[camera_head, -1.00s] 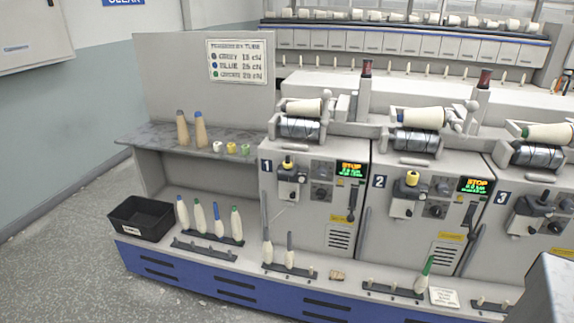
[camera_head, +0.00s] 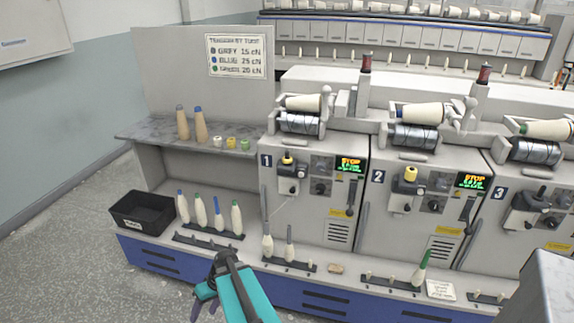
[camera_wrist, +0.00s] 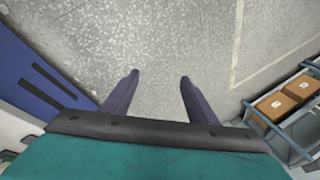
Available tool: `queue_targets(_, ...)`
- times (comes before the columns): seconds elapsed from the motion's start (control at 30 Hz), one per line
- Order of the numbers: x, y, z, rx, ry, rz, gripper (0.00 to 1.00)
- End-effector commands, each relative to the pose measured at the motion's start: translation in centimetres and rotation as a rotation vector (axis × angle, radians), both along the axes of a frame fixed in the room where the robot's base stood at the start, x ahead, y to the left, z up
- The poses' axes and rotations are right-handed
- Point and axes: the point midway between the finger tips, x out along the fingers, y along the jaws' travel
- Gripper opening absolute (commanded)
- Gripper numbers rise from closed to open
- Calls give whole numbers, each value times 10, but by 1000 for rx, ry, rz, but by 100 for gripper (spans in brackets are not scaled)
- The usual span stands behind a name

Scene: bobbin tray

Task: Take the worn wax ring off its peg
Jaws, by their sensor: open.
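Machine 1 has a thin yellow ring (camera_head: 288,159) on a dark-tipped peg on its front. Machine 2 has a taller yellow ring (camera_head: 411,174) on its peg. The ring on machine 1 looks lower, so it may be the worn one; wear is too small to make out. My gripper (camera_wrist: 159,76) is open and empty over the grey floor in the wrist view. In the head view it hangs at the bottom, in front of the blue base and well below and left of both rings.
A black bin (camera_head: 142,213) sits at left. Upright bobbins (camera_head: 236,217) line the lower ledge. A cord crosses machine 1's front. Floor at left is clear.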

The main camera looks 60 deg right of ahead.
Motion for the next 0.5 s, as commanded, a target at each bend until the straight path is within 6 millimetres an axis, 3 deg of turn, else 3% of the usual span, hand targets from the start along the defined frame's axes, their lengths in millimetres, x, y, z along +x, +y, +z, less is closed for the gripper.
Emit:
queue_targets(0.03, 6, -20, 14, -4, -39, -21, 53)
queue_targets(0.23, 18, -90, 66, -32, -187, -80, 53)
queue_targets(0.5, 14, -189, 144, -113, -384, -156, 53)
